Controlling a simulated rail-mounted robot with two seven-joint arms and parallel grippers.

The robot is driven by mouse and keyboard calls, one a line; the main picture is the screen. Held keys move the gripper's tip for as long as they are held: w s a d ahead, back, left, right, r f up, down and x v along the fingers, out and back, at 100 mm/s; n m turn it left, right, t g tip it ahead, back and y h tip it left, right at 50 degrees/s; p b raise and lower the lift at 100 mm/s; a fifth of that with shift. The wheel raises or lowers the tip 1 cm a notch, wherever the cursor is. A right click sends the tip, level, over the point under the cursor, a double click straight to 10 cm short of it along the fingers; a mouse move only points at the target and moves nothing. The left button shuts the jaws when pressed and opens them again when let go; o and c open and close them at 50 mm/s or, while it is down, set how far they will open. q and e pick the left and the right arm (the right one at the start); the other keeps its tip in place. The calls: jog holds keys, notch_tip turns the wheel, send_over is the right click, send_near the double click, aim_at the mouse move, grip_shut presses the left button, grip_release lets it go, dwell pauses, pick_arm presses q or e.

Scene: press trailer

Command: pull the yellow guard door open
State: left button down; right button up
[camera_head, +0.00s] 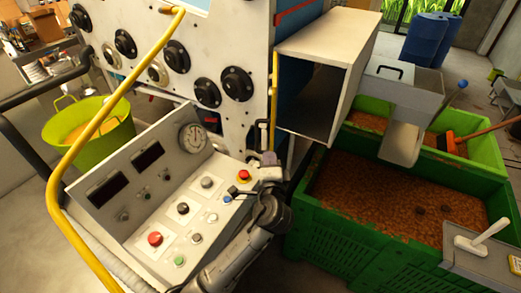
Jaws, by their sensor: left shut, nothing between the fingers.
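A thin upright yellow strip (274,95) stands at the machine's corner beside the pale chute. It looks like the guard door seen nearly edge-on; I cannot tell how far it is open. My left gripper (268,160) is just below the strip's lower end, above the right end of the control panel. It is shut with nothing held. Its fingertips are small, and I cannot tell whether they touch the strip. My left arm comes up from the bottom middle and covers part of the panel. My right gripper is not in view.
The control panel (112,183) with buttons and a gauge lies left of my arm. A curved yellow rail (88,137) crosses the left side. A boxy chute (325,45) juts out above green bins (350,237) of brown material. A lever (485,236) stands at lower right.

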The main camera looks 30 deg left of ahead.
pick_arm(q)
jog(key=w+a+f+g+y, duration=0.1)
jog(key=w+a, duration=0.4)
jog(key=w, duration=0.2)
jog(key=shift+a+f+g+p, duration=0.15)
jog(key=shift+a+g+p, duration=0.05)
jog(key=shift+g+p, duration=0.2)
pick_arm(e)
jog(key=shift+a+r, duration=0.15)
pick_arm(q)
jog(key=shift+s+a, duration=0.1)
jog(key=shift+a, duration=0.05)
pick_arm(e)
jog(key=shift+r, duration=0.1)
